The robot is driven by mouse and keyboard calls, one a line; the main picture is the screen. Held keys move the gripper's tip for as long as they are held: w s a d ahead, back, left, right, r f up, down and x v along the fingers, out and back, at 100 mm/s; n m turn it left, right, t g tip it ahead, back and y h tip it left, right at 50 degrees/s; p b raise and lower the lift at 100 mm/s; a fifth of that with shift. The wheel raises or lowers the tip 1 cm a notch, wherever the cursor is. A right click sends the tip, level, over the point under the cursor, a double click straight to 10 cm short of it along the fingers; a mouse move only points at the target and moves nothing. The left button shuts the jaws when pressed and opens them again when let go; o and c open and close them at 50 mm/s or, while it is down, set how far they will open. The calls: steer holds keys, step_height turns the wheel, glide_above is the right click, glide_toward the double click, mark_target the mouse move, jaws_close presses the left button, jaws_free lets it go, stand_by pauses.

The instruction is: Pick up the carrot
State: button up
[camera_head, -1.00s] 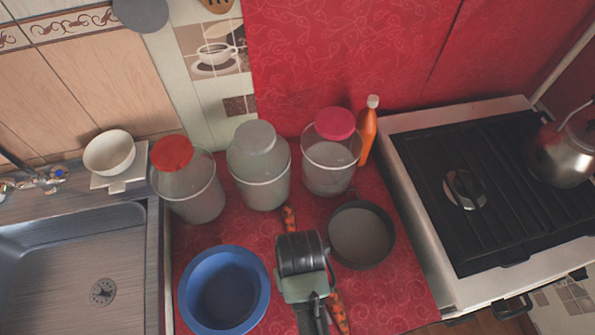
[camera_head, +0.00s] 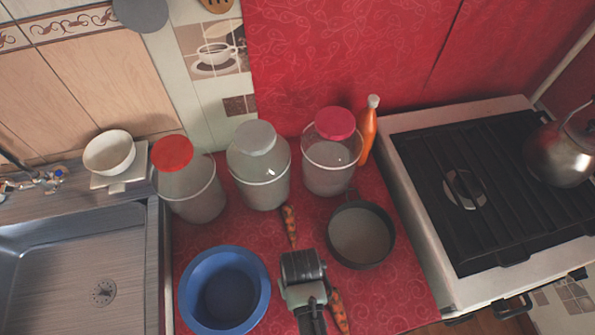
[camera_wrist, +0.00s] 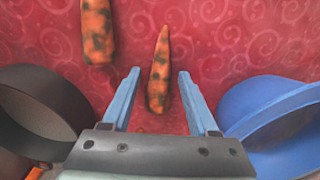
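My gripper (camera_wrist: 159,74) is open, with a gap on each side of the carrot. In the head view my gripper (camera_head: 304,285) hides its fingers and part of the carrots' surroundings. Its height is unclear.
A blue bowl (camera_head: 190,290) stands close on the left and a dark pan (camera_head: 389,240) close on the right. Three lidded jars (camera_head: 262,180) and an orange bottle (camera_head: 368,135) stand behind. A sink (camera_head: 60,250) is left, a stove (camera_head: 500,190) right.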

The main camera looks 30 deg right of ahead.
jaws_close()
